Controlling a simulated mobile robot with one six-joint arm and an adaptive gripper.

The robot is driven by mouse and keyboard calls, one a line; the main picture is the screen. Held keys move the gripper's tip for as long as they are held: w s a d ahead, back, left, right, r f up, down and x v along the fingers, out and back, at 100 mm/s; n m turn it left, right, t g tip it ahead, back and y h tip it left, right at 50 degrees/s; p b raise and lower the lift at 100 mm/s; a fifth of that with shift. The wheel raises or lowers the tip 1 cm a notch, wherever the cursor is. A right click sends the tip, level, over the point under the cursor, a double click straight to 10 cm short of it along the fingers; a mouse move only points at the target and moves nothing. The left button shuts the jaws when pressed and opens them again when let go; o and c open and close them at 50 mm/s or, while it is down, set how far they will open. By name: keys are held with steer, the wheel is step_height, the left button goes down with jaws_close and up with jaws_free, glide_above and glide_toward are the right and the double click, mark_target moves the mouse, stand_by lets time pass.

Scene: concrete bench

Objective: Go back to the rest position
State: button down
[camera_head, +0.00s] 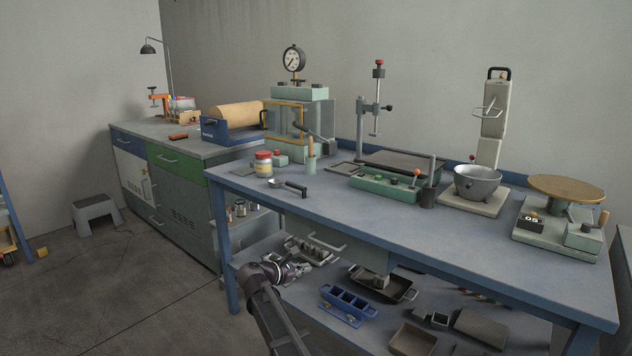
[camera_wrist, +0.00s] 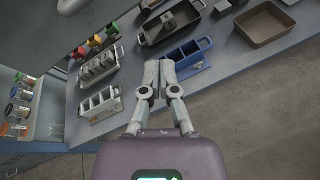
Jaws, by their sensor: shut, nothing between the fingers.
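My gripper (camera_head: 304,268) is in front of the bench, near the front edge of the lower shelf, at the left part of the bench. In the wrist view my gripper (camera_wrist: 159,62) is shut, with its two fingers together and nothing between them. Behind the fingertips in that view lies a blue mould (camera_wrist: 196,57) with several compartments; it also shows on the lower shelf in the head view (camera_head: 347,303). I cannot tell the exact gap between my fingertips and the shelf.
The blue bench (camera_head: 370,228) carries a mixing bowl (camera_head: 477,181), a press (camera_head: 300,125) and a round-topped scale (camera_head: 565,188). The lower shelf holds grey moulds (camera_wrist: 101,103) and a brown tray (camera_wrist: 264,25). A step stool (camera_head: 96,210) stands at left. The floor (camera_head: 130,290) in front is clear.

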steer(key=s+d+f+m+g+y, duration=0.25)
steer(key=s+d+f+m, duration=0.35)
steer(key=d, duration=0.3)
steer(key=s+d+f+m+g+y, duration=0.2)
steer(key=s+d+f+m+g, duration=0.15)
steer(key=s+d+m, duration=0.35)
steer(key=s+d+f+m+g+y, duration=0.1)
steer(key=s+d+m+y, duration=0.15)
steer(key=s, duration=0.25)
steer(key=s+d+m+g+y+p, duration=0.1)
steer(key=s+m+y, duration=0.15)
steer(key=s, duration=0.25)
steer(key=s+d+f+m+g+y, duration=0.1)
steer(key=s+d+m, duration=0.1)
steer(key=s+m, duration=0.25)
step_height(320, 180, up, 37)
steer(key=p, duration=3.7)
steer(key=shift+s+r+n+p, duration=0.15)
steer(key=shift+n+p, duration=0.15)
steer(key=shift+n, duration=0.05)
